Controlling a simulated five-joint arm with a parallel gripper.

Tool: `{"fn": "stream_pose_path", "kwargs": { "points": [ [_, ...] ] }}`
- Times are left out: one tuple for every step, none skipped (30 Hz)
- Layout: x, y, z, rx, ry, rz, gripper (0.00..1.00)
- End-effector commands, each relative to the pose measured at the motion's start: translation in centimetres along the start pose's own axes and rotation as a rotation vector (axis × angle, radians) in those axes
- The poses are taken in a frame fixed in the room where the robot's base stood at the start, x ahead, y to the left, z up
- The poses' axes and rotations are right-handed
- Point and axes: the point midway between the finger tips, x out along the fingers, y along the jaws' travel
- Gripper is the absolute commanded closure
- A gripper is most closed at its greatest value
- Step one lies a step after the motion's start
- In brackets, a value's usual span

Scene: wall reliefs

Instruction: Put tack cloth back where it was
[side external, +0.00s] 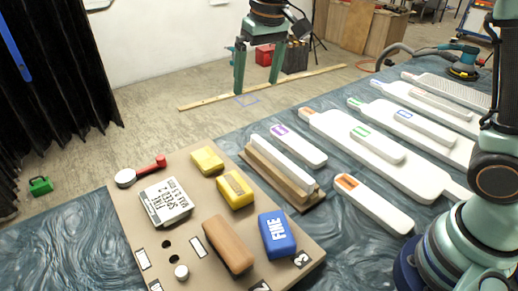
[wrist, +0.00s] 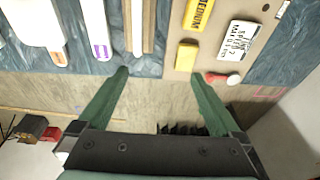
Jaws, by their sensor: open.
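A small plain yellow pad (side external: 207,160), perhaps the tack cloth, lies at the far edge of a brown board (side external: 200,257). No label on it can be read. It also shows in the wrist view (wrist: 187,55), near the right fingertip in the picture but apart from it. My gripper (side external: 257,88) is open and empty, beyond the far edge of the blue table. In the wrist view, my gripper (wrist: 157,75) has its green fingers spread wide with nothing between them.
The board also bears a yellow MEDIUM block (side external: 235,190), a blue FINE block (side external: 278,236), a brown block (side external: 228,243), a white lettered box (side external: 165,201) and a red-handled tool (side external: 150,168). A wooden rack (side external: 282,172) and several white paddles (side external: 370,150) stand to the right.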

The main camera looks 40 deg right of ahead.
Motion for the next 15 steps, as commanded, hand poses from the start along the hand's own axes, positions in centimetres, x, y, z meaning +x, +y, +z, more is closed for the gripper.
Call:
{"fn": "stream_pose_path", "kwargs": {
  "points": [
    [-1.2,1.2,1.1,0.004,0.026,-0.002,0.0],
    [-1.7,1.7,1.7,0.003,0.04,-0.003,0.0],
    [-2.3,2.5,2.6,0.003,0.057,-0.003,0.0],
    [-2.7,3.1,3.2,0.003,0.072,-0.003,0.0],
    [-3.1,3.6,4.0,0.002,0.085,-0.002,0.0],
    [-3.5,4.3,4.9,0.002,0.103,-0.002,0.0],
    [-3.8,4.8,5.7,0.001,0.116,-0.001,0.0],
    [-4.0,5.3,6.5,0.001,0.129,0.001,0.0],
    [-4.2,6.0,7.5,0.001,0.148,0.002,0.0],
    [-4.3,6.4,8.3,0.0,0.161,0.004,0.0],
    [-4.4,6.8,9.1,-0.001,0.175,0.006,0.0],
    [-4.4,7.4,10.1,-0.001,0.193,0.009,0.0],
    [-4.4,7.8,10.9,-0.002,0.206,0.012,0.0],
    [-4.3,8.2,11.7,-0.003,0.219,0.015,0.0],
    [-4.1,8.7,12.6,-0.003,0.234,0.019,0.0]
  ]
}}
